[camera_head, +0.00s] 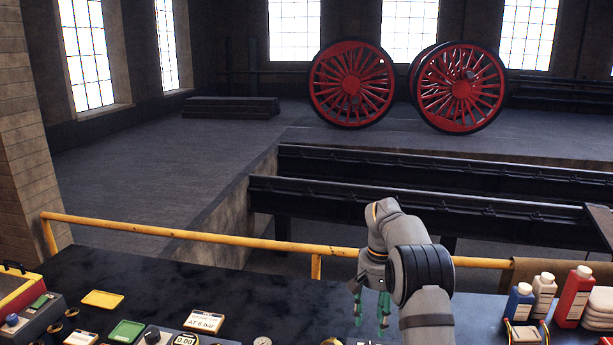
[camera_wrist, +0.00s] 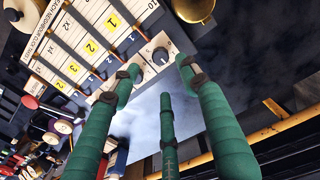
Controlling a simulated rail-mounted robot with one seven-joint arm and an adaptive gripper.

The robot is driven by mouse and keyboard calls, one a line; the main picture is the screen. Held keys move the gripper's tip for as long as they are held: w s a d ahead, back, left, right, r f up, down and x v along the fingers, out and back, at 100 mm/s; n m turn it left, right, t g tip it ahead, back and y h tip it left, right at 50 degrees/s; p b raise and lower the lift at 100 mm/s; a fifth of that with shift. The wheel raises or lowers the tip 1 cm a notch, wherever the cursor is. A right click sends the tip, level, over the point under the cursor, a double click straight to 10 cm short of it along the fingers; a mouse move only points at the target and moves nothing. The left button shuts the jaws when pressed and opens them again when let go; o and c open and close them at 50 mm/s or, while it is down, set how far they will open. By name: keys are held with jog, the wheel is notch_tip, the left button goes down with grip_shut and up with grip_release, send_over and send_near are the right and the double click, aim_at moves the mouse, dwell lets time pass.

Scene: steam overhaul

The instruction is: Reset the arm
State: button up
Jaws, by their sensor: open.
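My arm rises from the bottom right of the head view and bends over at its top. My gripper (camera_head: 371,312) hangs from it, green fingers pointing down above the dark bench (camera_head: 225,283). In the wrist view the green fingers (camera_wrist: 163,95) are spread apart with nothing between them. Beyond them lies a board (camera_wrist: 75,45) with yellow and white numbered cards and a black knob. How high the fingers are above the bench is hard to tell.
A yellow railing (camera_head: 200,237) runs along the bench's far edge. Bottles (camera_head: 575,296) stand at the right. Cards, a yellow tray (camera_head: 102,299) and a green tray (camera_head: 125,331) lie at the left. Red wheels (camera_head: 352,84) stand far back, beyond a pit.

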aim_at(371, 343)
notch_tip(371, 343, down, 9)
jog(key=shift+f, duration=0.15)
jog(key=shift+w+r+n+p, duration=0.1)
jog(key=shift+r+n+p, duration=0.25)
jog(key=shift+n+p, duration=0.45)
jog(key=n+p, duration=0.3)
jog(key=n, duration=0.1)
jog(key=shift+r+p, duration=0.15)
jog(key=shift+p, duration=0.15)
jog(key=n+p, duration=0.3)
jog(key=n, duration=0.1)
notch_tip(371, 343, up, 10)
jog(key=w+m+b, duration=0.1)
jog(key=m+b, duration=0.1)
jog(key=b, duration=0.1)
jog(key=shift+w+d+f+t, duration=0.2)
jog(key=shift+w+d+t, duration=0.05)
jog(key=shift+w+t, duration=0.15)
